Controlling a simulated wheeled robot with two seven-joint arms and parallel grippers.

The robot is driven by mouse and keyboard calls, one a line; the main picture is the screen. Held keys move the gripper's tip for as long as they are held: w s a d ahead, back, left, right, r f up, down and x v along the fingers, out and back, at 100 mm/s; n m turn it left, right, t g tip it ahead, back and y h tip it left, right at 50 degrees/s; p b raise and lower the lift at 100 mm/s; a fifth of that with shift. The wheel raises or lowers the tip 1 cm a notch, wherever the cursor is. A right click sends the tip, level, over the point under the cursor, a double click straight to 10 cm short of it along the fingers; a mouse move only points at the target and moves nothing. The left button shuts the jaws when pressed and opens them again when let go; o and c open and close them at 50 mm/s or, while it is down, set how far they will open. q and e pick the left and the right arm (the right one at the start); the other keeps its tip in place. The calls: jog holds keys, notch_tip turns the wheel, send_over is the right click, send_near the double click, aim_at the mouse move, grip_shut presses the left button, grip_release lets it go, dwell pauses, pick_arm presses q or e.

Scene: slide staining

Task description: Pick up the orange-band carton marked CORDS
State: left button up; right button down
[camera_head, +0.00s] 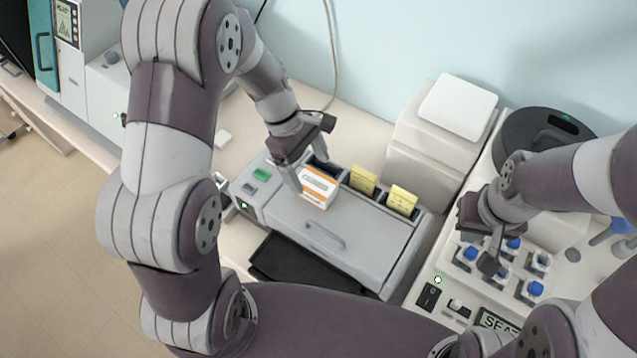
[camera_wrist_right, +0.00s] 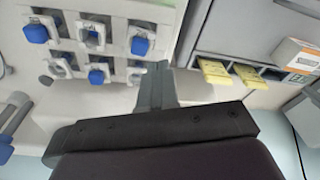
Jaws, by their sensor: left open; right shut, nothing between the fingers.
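The white carton with an orange band (camera_head: 319,188) sits on the grey staining machine (camera_head: 335,238), at the left end of its row of slots. Its printing is too small to read. It also shows at the right edge of the right wrist view (camera_wrist_right: 297,53). My left gripper (camera_head: 308,170) is open just above and behind the carton, with one finger beside its left side. The other finger is partly hidden, and I cannot tell whether either touches the carton. My right gripper (camera_head: 490,264) is shut and empty above the blue-capped fittings; its fingers show in the right wrist view (camera_wrist_right: 157,86).
Two yellow cards (camera_head: 363,180) (camera_head: 402,200) stand in slots right of the carton. A black tray (camera_head: 300,262) lies in front of the machine. A white lidded box (camera_head: 437,140) stands behind right. Several blue-capped fittings (camera_head: 535,289) sit on the right-hand device.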

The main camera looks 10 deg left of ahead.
aim_at(316, 182)
pick_arm(q)
jog(key=f+p, duration=0.1)
jog(key=f, duration=0.1)
jog(key=f+p, duration=0.1)
jog(key=f, duration=0.1)
jog(key=shift+w+d, duration=0.15)
jog(key=shift+w, duration=0.25)
jog(key=shift+w+d+f, duration=0.1)
jog(key=shift+d+f, duration=0.2)
jog(key=shift+f, duration=0.3)
jog(key=shift+w+d+f, duration=0.1)
jog(key=shift+d+f, duration=0.2)
jog(key=shift+f, duration=0.25)
jog(key=shift+s+d+f, duration=0.1)
jog(key=shift+s+d, duration=0.05)
jog(key=shift+s, duration=0.45)
jog(key=shift+c, duration=0.6)
jog(key=shift+w+a, duration=0.2)
jog(key=c, duration=0.9)
jog(key=shift+d, duration=0.1)
jog(key=shift+c, duration=0.2)
pick_arm(e)
jog(key=shift+w+a+r, duration=0.15)
jog(key=shift+w+r, duration=0.2)
jog(key=shift+r, duration=0.2)
jog(key=shift+w+a+r, duration=0.15)
jog(key=shift+w+r, duration=0.2)
jog(key=shift+r, duration=0.2)
jog(key=shift+f, duration=0.1)
